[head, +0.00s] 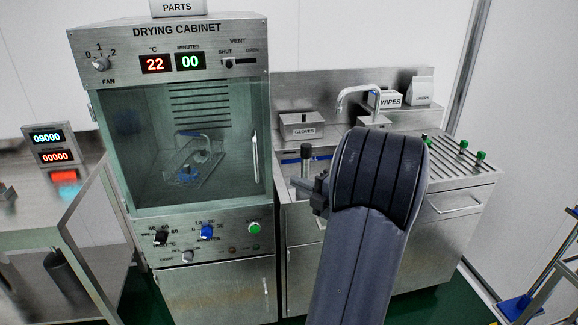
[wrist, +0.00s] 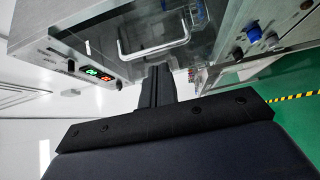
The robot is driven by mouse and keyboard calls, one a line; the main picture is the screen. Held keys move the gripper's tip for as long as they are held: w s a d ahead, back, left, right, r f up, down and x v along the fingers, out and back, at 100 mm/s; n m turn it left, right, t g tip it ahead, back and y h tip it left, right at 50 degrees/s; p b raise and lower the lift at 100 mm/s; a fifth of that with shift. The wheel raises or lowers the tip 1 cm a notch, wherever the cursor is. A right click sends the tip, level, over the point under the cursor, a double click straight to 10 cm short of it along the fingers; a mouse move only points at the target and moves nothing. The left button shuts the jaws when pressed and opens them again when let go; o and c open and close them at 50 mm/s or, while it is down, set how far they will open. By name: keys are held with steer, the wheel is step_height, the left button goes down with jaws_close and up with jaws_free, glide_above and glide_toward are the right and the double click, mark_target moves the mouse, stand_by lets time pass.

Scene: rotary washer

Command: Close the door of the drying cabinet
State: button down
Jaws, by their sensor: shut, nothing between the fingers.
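The drying cabinet (head: 172,60) stands left of centre in the head view. Its glass door (head: 140,130) covers the chamber, with an upright handle (head: 255,158) near its right edge. The door looks shut or nearly so; I cannot tell whether it sits flush. In the wrist view the door handle (wrist: 152,48) is a pale bar just beyond my gripper (wrist: 159,70). My gripper is shut and empty, close to the handle; contact is unclear. In the head view my forearm hides most of the gripper.
A wire basket (head: 190,165) shows through the glass. The sink counter (head: 465,175) with a tap (head: 357,92) and a gloves box (head: 303,126) stands to the right. A bench with a display (head: 50,145) stands left. A blue-footed stand (head: 520,305) is at lower right.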

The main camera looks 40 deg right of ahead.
steer(key=p, duration=0.2)
glide_toward(262, 159)
steer(key=w+a, duration=0.2)
steer(key=a, duration=0.2)
steer(key=shift+w+d+p, duration=0.4)
steer(key=shift+w+d, duration=0.35)
steer(key=shift+w, duration=0.2)
steer(key=shift+w+d+p, duration=0.35)
steer(key=shift+w+d, duration=0.35)
steer(key=shift+w, duration=0.25)
